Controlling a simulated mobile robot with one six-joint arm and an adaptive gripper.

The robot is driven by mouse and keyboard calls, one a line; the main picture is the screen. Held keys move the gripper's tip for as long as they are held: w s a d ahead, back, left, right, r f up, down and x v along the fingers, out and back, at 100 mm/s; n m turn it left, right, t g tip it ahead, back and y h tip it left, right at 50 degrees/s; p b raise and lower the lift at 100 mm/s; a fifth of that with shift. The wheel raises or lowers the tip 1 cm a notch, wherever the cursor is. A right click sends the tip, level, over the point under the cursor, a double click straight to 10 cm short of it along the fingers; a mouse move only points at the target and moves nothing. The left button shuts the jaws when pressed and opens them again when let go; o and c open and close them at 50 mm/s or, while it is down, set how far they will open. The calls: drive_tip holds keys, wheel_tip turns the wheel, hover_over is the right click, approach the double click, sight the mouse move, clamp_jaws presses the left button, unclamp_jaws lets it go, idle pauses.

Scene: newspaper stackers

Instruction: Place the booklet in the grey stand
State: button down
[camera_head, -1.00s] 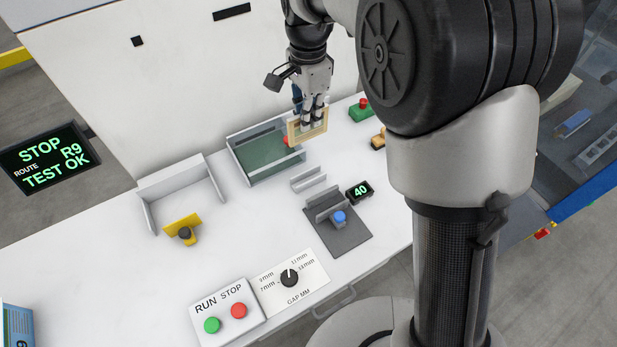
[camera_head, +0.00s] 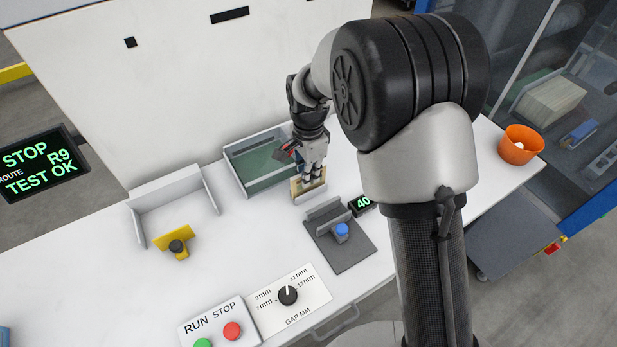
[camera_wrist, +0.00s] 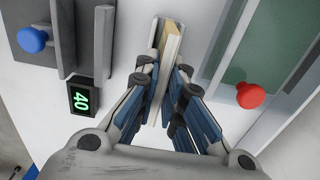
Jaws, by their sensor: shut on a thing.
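My gripper (camera_head: 313,176) is shut on a thin tan booklet (camera_head: 297,190), held on edge. In the wrist view the booklet (camera_wrist: 172,48) is between the fingertips (camera_wrist: 164,75). The small light grey stand (camera_head: 314,196) is right below the booklet, mostly hidden by it and the fingers. In the wrist view pale upright plates (camera_wrist: 155,38) show close along the booklet. I cannot tell whether its lower edge is inside the slot or just above it.
A dark grey plate (camera_head: 352,252) with an upright grey holder and blue knob (camera_head: 341,230) is close in front. A "40" display (camera_head: 362,204) stands beside it. A glass-walled green-floored tray (camera_head: 262,166) is behind left. An orange bowl (camera_head: 520,145) is far right.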

drive_tip(key=shift+f, duration=0.3)
drive_tip(key=shift+f, duration=0.2)
drive_tip(key=c, duration=1.7)
unclamp_jaws()
